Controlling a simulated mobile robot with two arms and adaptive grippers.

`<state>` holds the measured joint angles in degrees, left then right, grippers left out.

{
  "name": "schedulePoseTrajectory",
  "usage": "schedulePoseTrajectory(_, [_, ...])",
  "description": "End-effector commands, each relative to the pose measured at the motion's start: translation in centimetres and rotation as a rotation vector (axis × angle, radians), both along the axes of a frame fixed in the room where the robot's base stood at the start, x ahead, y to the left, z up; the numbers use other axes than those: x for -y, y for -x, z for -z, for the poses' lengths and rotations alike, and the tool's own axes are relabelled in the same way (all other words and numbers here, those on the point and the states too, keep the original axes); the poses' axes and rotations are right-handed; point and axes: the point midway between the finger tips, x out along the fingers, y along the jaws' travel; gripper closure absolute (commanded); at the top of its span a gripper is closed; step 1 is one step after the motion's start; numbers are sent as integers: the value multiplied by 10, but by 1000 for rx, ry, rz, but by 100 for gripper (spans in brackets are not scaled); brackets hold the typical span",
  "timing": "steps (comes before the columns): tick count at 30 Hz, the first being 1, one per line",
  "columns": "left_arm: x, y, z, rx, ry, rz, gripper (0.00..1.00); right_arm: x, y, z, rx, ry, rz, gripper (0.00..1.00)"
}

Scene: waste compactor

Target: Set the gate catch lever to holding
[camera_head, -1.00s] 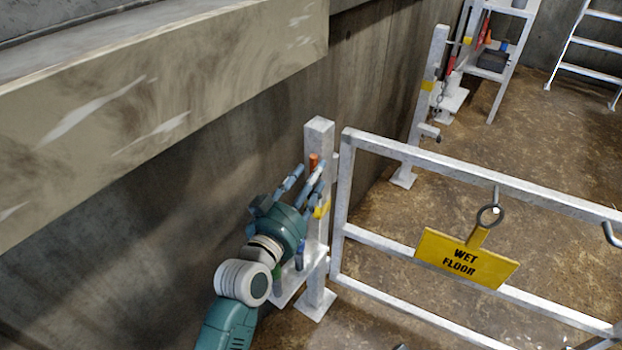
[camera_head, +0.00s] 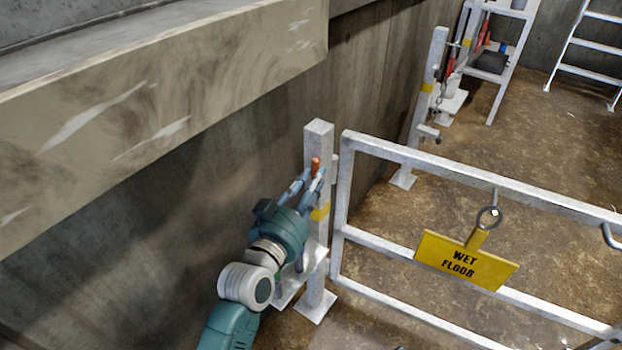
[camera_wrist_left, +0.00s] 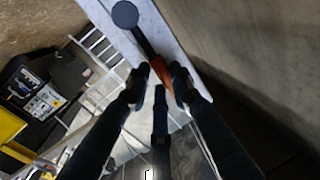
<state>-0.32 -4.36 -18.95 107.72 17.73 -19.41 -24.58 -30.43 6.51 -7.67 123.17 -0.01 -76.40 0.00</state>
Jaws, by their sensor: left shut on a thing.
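The gate catch lever, with an orange grip (camera_head: 315,164), is on the near white gate post (camera_head: 319,135). In the left wrist view, its orange grip (camera_wrist_left: 161,70) continues into a dark arm that runs to a round dark pivot (camera_wrist_left: 125,14) on the post. My left gripper (camera_head: 306,180) is at the post, and in the left wrist view its fingers (camera_wrist_left: 163,82) are shut around the lower end of the orange grip. The fingers hide part of the grip. My right gripper is not in view.
The white gate (camera_head: 340,200) stands just right of the post, with a yellow wet floor sign (camera_head: 466,260) hanging on it. A concrete wall (camera_head: 180,200) is close on the left. A second post (camera_head: 428,100) and a white ladder (camera_head: 590,65) stand farther back.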

Motion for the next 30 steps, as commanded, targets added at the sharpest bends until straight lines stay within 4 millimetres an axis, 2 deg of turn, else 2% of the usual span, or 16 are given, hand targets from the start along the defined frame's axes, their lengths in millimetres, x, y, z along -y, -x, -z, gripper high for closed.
schedulePoseTrajectory(9, [15, 11, 5, 137, -193, 3, 100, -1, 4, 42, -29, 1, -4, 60])
schedulePoseTrajectory(15, [26, 19, 13, 249, -345, 3, 100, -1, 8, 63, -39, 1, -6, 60])
schedulePoseTrajectory(21, [35, 25, 24, 357, -493, 2, 100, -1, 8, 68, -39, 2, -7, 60])
schedulePoseTrajectory(30, [43, 31, 37, 482, -663, 2, 100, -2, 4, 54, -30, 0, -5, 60])
